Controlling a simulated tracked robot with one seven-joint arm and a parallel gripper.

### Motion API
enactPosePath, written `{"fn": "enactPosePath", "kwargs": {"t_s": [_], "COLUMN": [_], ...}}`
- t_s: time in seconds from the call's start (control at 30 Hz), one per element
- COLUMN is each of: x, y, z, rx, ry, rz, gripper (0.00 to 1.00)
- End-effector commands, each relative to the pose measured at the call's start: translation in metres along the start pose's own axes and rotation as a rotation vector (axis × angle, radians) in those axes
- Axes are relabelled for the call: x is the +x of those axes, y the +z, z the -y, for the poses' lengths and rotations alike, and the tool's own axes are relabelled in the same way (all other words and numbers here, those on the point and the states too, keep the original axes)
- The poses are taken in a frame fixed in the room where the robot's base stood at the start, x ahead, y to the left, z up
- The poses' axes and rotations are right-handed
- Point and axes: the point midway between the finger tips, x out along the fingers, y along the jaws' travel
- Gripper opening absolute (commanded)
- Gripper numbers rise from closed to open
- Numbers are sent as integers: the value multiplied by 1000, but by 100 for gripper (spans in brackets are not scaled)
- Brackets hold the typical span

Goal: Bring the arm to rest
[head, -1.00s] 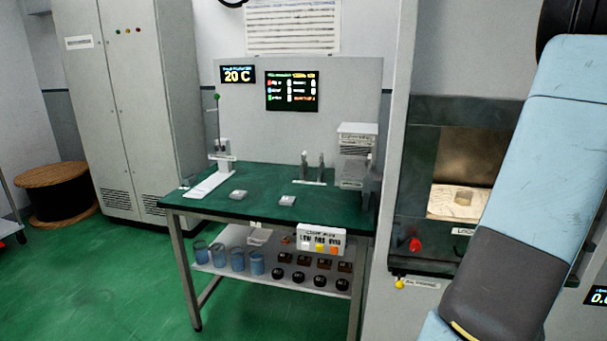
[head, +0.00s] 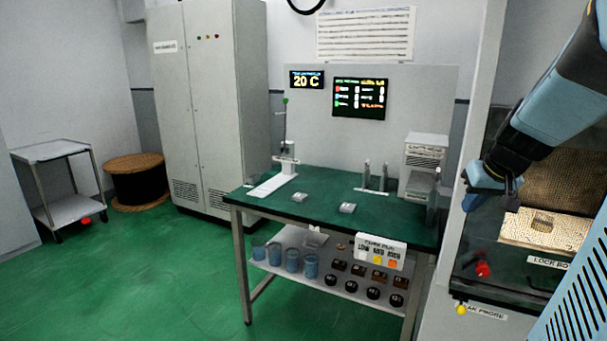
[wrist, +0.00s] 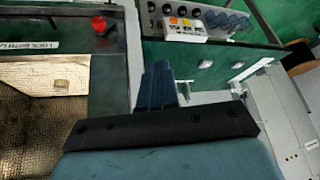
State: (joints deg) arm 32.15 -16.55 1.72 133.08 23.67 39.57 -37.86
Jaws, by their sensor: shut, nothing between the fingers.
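My arm (head: 565,95) comes in from the upper right in the head view, and its end hangs in front of the right wall cabinet. My gripper (head: 478,195) is at the left end of the arm, in front of the frame beside the lit opening. In the wrist view my gripper (wrist: 158,72) shows as two blue fingers shut together with nothing between them. It looks apart from the bench and the cabinet, but the exact gap cannot be told.
A green-topped bench (head: 330,212) holds instruments, with cups and small parts on its lower shelf (head: 330,277). A cabinet opening with a red knob (head: 483,269) is at the right. A cart (head: 60,185) and cable reel (head: 135,183) stand left. The green floor (head: 130,270) is clear.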

Motion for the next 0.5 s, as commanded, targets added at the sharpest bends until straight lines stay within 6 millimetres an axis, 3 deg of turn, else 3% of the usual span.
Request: {"fn": "enactPosePath", "kwargs": {"t_s": [0.03,0.2,0.5], "x": [-9,-32,-71], "y": [6,32,90], "z": [20,68,124], "rx": [-23,-64,-119], "ry": [-8,-20,-17], "rz": [2,21,35], "gripper": [0,0,0]}}
